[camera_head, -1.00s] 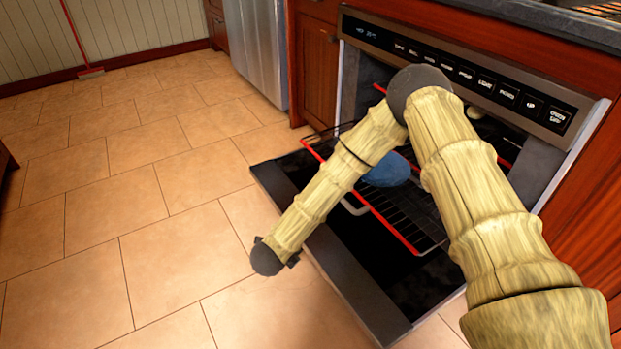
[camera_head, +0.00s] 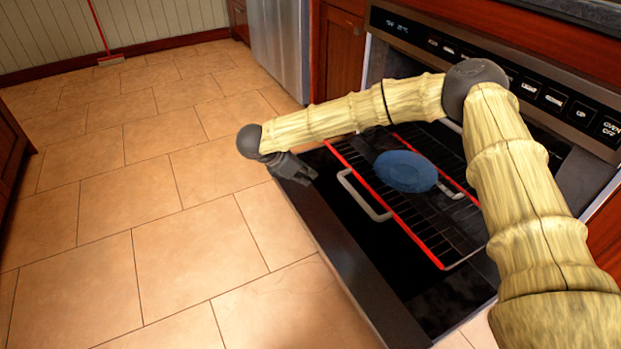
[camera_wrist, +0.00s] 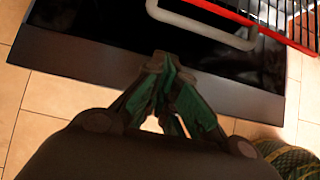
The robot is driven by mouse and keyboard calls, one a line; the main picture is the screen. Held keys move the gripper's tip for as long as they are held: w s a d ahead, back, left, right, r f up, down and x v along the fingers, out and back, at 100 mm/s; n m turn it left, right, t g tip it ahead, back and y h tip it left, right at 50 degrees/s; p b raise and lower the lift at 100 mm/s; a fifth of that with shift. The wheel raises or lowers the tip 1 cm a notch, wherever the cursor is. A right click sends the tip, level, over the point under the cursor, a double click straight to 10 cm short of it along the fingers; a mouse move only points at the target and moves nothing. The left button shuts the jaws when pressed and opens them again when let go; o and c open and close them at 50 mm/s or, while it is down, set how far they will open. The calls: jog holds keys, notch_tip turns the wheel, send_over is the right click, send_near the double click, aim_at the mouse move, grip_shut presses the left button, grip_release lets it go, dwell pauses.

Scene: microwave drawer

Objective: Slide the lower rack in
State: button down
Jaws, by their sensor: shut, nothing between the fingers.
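The lower rack (camera_head: 437,222) is a black wire grid with a red front edge. It sticks out of the oven over the lowered door (camera_head: 345,245). A pale U-shaped handle (camera_head: 361,198) juts from its front; the wrist view shows this handle (camera_wrist: 205,22) ahead of my fingers. A blue round dish (camera_head: 405,171) sits on the rack. My gripper (camera_head: 306,174) is shut and empty in front of the rack, near the outer edge of the door. In the wrist view my fingertips (camera_wrist: 166,62) meet over the dark door, apart from the handle.
The oven control panel (camera_head: 530,85) is above the opening, partly behind my arm. A steel appliance (camera_head: 277,45) stands at the back. Tiled floor (camera_head: 130,190) is clear on the left. A red broom (camera_head: 108,57) leans at the far wall.

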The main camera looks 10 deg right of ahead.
jog(key=d+r+b+x, duration=0.1)
jog(key=b+x, duration=0.5)
jog(key=x, duration=0.5)
jog(key=shift+w+d+r, duration=0.15)
jog(key=shift+w+d, duration=0.2)
jog(key=shift+d, duration=0.1)
jog(key=shift+d, duration=0.1)
